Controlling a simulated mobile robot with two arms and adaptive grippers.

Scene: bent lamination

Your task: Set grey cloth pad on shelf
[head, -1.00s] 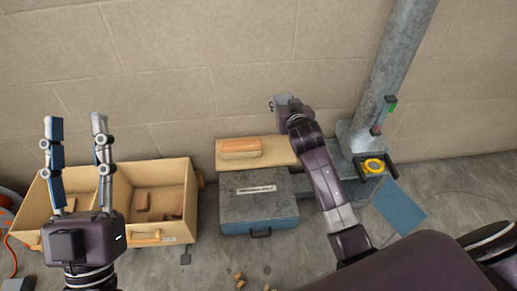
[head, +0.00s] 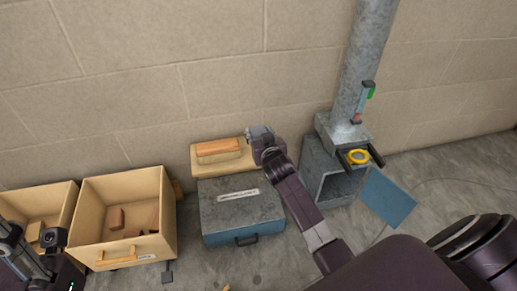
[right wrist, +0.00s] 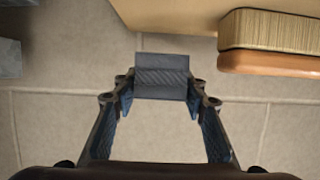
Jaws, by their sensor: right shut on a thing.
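The grey cloth pad (right wrist: 162,77) is a small ribbed block between my right fingertips in the right wrist view. My right gripper (right wrist: 161,92) is shut on it. In the head view my right gripper (head: 260,133) is at the right end of a pale wooden board (head: 241,166), which appears to be the shelf, close to the wall. From this angle I cannot tell whether the pad touches the board. My left gripper (head: 22,248) is partly cut off at the lower left of the head view, and its jaw opening is unclear.
A wood-handled brush (head: 219,151) lies on the board. A grey-blue case (head: 243,212) sits in front. Wooden bins (head: 158,230) stand left. A metal post (head: 366,60) with a grey box base and a yellow ring (head: 358,156) rises right of my right arm.

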